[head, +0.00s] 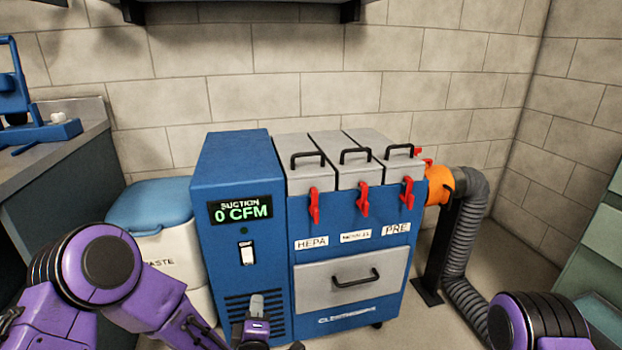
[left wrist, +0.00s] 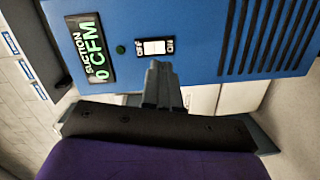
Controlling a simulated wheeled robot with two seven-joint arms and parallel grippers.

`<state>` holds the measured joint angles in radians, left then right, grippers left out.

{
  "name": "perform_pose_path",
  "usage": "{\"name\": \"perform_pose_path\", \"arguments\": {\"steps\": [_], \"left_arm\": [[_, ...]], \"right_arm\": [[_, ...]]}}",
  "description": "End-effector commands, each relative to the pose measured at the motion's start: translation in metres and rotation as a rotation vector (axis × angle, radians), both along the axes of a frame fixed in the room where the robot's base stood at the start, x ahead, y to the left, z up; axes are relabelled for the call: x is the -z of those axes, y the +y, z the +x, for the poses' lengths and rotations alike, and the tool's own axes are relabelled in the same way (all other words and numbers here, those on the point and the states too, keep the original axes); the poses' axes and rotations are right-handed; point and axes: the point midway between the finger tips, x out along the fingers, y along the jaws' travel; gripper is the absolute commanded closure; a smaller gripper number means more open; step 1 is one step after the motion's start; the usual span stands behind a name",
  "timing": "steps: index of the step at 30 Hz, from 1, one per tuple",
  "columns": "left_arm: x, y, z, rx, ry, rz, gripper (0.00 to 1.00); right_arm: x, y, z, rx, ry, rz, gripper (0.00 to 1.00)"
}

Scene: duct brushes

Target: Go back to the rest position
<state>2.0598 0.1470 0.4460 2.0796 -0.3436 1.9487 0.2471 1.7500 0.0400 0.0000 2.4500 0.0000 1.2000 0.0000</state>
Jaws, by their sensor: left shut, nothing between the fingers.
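My left gripper (head: 257,304) is shut and empty in front of the lower front of the blue suction machine (head: 232,167), near its vent slots. In the left wrist view its closed fingertips (left wrist: 162,80) point at the panel, close to the white rocker switch (left wrist: 154,47); I cannot tell whether they touch. The switch also shows above the gripper in the head view (head: 246,252). The display (head: 241,209) reads "SUCTION 0 CFM". My right arm shows only as a purple joint at the lower right; its gripper is out of view.
Three grey lids with red latches (head: 363,200) top the machine, above a grey drawer (head: 352,280). A grey hose (head: 463,240) leaves an orange collar (head: 439,184) at the right. A waste bin with blue lid (head: 150,204) and a counter (head: 60,150) stand left.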

Motion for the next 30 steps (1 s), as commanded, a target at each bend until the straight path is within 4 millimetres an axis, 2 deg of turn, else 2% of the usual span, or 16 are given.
{"name": "perform_pose_path", "arguments": {"steps": [1, 3, 6, 9, 12, 15, 19, 20, 21, 26, 30], "left_arm": [[0.035, 0.003, -0.020, 0.068, 0.152, 0.132, 1.00], [0.087, 0.014, -0.057, 0.161, 0.368, 0.293, 1.00], [0.145, 0.037, -0.117, 0.273, 0.640, 0.459, 1.00], [0.183, 0.063, -0.176, 0.357, 0.861, 0.563, 1.00], [0.204, 0.086, -0.227, 0.414, 1.031, 0.627, 1.00], [0.216, 0.109, -0.274, 0.446, 1.179, 0.669, 1.00], [0.225, 0.142, -0.331, 0.452, 1.334, 0.717, 1.00], [0.225, 0.143, -0.342, 0.464, 1.358, 0.716, 1.00], [0.195, 0.141, -0.334, 0.457, 1.342, 0.715, 1.00], [0.144, 0.141, -0.333, 0.456, 1.338, 0.713, 1.00], [0.089, 0.140, -0.333, 0.455, 1.336, 0.712, 1.00]], "right_arm": [[0.000, 0.000, 0.000, 0.000, 0.000, 0.000, 0.63], [0.000, 0.000, 0.000, 0.000, 0.000, 0.000, 0.63], [0.000, 0.000, 0.000, 0.000, 0.000, 0.000, 0.63], [0.000, 0.000, 0.000, 0.000, 0.000, 0.000, 0.63], [0.000, 0.000, 0.000, 0.000, 0.000, 0.000, 0.63], [0.000, 0.000, 0.000, 0.000, 0.000, 0.000, 0.63], [0.000, 0.000, 0.000, 0.000, 0.000, 0.000, 0.63], [-0.004, 0.000, 0.000, 0.000, 0.000, 0.000, 0.63], [-0.032, 0.000, -0.001, 0.000, 0.002, 0.000, 0.63], [-0.083, 0.000, 0.000, 0.000, -0.001, -0.001, 0.63], [-0.137, 0.000, 0.000, 0.000, 0.000, 0.000, 0.63]]}}
